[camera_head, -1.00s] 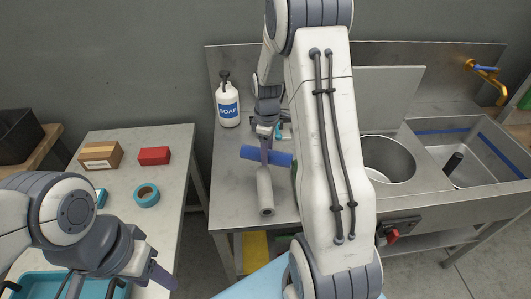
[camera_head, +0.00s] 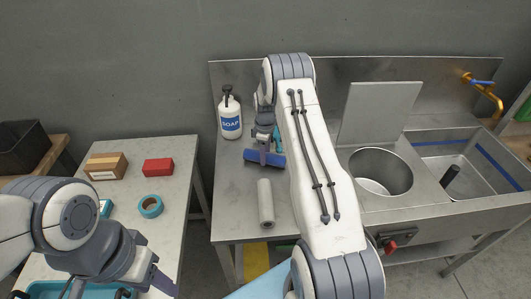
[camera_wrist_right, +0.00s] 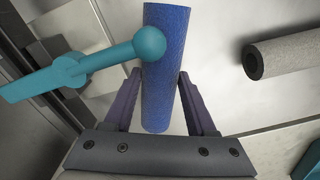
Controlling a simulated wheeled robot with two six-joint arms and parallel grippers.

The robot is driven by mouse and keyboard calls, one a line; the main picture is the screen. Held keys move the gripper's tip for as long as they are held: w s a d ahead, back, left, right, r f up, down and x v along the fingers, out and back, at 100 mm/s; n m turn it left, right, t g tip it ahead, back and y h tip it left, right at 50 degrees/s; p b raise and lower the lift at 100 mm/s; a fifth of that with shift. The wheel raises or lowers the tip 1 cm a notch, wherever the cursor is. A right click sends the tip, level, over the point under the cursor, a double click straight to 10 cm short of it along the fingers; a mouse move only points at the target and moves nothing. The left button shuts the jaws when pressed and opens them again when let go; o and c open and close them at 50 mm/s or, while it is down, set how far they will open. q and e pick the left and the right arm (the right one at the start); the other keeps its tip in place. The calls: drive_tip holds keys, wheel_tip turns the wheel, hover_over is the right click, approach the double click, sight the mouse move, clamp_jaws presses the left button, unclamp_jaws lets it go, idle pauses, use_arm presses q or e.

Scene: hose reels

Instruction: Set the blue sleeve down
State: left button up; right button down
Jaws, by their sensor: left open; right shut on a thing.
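The blue sleeve (camera_head: 252,157) is a short blue tube lying level across the jaws of my right gripper (camera_head: 265,152), over the left part of the steel worktop. In the right wrist view, the sleeve (camera_wrist_right: 167,65) is between the two fingers of the right gripper (camera_wrist_right: 158,88), which is shut on it. I cannot tell whether the sleeve touches the worktop. My left gripper (camera_head: 160,277) is open and empty at the lower left, by the smaller table; its fingers are only partly visible.
A grey tube (camera_head: 265,205) lies on the worktop in front of the sleeve. A teal tool (camera_wrist_right: 75,75) with a ball end is close beside the sleeve. A soap bottle (camera_head: 230,113) stands behind left. A round basin (camera_head: 381,172) is at the right. Tape (camera_head: 150,206) lies on the left table.

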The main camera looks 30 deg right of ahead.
drive_tip(key=shift+f, duration=0.1)
drive_tip(key=shift+f, duration=0.15)
drive_tip(key=shift+c, duration=1.1)
unclamp_jaws()
